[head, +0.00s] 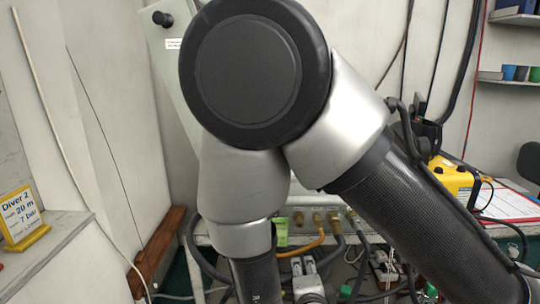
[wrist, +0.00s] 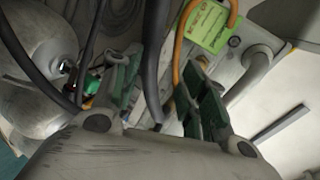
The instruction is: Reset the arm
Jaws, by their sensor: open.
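My arm fills the middle of the head view, with its large dark round joint cap (head: 243,75) close to the camera. One arm link runs down to the lower right, and another points downward. A part of my gripper (head: 303,266) shows at the bottom middle of the head view. In the wrist view my gripper (wrist: 160,80) is open, with its two green-padded fingers apart and nothing held between them. Dark and orange hoses (wrist: 180,45) pass behind the fingers; I cannot tell if they touch.
A green tag (wrist: 209,25) hangs by the hoses, and brass fittings (head: 317,218) line the panel behind my arm. A yellow case (head: 455,181) and a paper sheet (head: 502,204) lie at right. A yellow-framed "Diver 2" sign (head: 22,218) stands on a left ledge.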

